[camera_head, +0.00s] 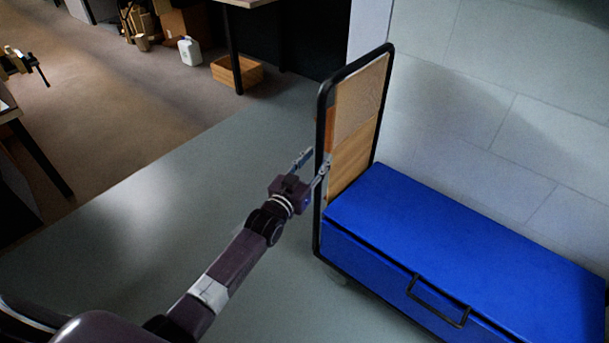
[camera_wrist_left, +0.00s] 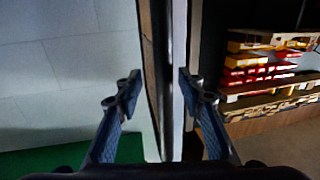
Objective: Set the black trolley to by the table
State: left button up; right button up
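The black trolley has an upright black tube frame (camera_head: 320,130) with a wooden panel, and a blue box with a black handle (camera_head: 470,250) sits on its deck. My left gripper (camera_head: 316,162) is at the near-left post of this frame. Its fingers are apart. In the left wrist view the frame's edge (camera_wrist_left: 165,60) runs upright between the fingers of the left gripper (camera_wrist_left: 158,88); I cannot tell whether they touch it. A table (camera_head: 247,3) with a dark leg shows at the top. My right gripper is not in view.
Another table edge (camera_head: 8,110) is at the far left. A wooden crate (camera_head: 238,71) and a white canister (camera_head: 190,51) stand on the floor behind. A grey wall (camera_head: 490,110) is close behind the trolley. The grey floor (camera_head: 180,185) left of the trolley is clear.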

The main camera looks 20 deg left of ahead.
pick_arm(q)
jog(key=s+a, duration=0.1)
jog(key=s, duration=0.8)
jog(key=shift+a, duration=0.15)
